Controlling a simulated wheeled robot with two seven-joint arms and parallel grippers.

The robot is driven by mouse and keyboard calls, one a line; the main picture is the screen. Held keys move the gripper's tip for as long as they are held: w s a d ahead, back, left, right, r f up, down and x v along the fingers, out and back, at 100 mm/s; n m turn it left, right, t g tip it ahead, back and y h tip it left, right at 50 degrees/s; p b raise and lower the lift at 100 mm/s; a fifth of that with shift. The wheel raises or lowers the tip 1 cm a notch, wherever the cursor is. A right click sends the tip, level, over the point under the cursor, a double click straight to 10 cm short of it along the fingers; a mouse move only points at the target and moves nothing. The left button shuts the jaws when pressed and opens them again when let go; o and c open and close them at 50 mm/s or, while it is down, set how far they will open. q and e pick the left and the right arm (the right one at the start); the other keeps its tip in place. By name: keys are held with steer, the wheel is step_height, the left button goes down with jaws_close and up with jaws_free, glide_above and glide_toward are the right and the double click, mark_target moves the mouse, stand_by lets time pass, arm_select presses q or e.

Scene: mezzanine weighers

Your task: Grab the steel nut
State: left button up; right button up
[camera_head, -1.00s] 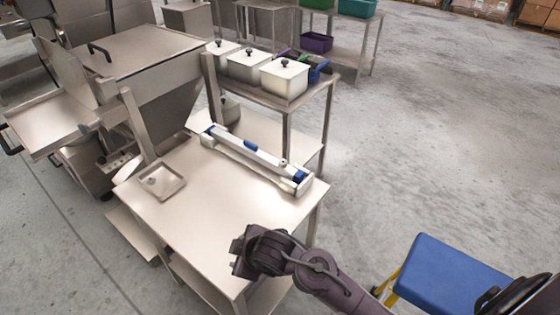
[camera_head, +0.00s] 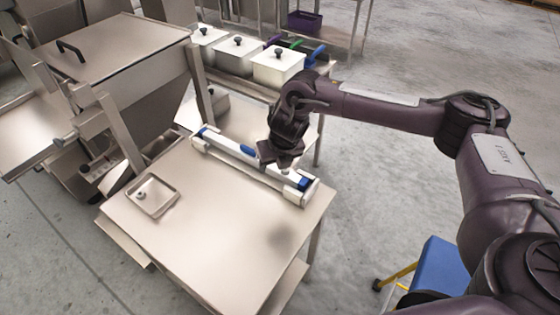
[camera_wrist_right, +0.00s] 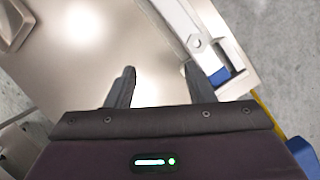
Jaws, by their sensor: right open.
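A steel nut (camera_wrist_right: 196,42) with a hexagonal outline shows in the right wrist view, on the white and blue bar-shaped device (camera_wrist_right: 175,18). In the head view this device (camera_head: 232,156) lies across the far right side of the steel table (camera_head: 215,225), and my right gripper hides the nut there. My right gripper (camera_head: 280,155) hangs above the device, pointing down. In the right wrist view its two fingers (camera_wrist_right: 162,80) are apart with nothing between them. The nut lies ahead of the fingertips, nearer the right finger. My left gripper is not in view.
A shallow square tray (camera_head: 164,207) with a small grey piece (camera_head: 141,195) in it sits at the table's left. White lidded bins (camera_head: 278,70) stand on a shelf behind. A big steel machine (camera_head: 120,55) is at the left. The front of the table is clear.

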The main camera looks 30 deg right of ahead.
glide_toward(286, 170)
steer(key=w, duration=0.2)
steer(key=shift+g+h, duration=0.3)
steer(key=shift+h, duration=0.1)
steer(key=x, duration=0.2)
steer(key=p+x, duration=0.1)
steer(key=x, duration=0.1)
steer(key=s+p+x, duration=0.1)
steer(key=x, duration=0.2)
steer(key=shift+a+f, duration=0.1)
steer(key=shift+a, duration=0.15)
steer(key=shift+w+f, duration=0.1)
steer(key=shift+f, duration=0.3)
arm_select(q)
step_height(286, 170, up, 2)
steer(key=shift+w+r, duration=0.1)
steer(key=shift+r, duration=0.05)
arm_select(e)
jaws_close()
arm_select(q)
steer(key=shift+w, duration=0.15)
arm_select(e)
steer(key=shift+r, duration=0.2)
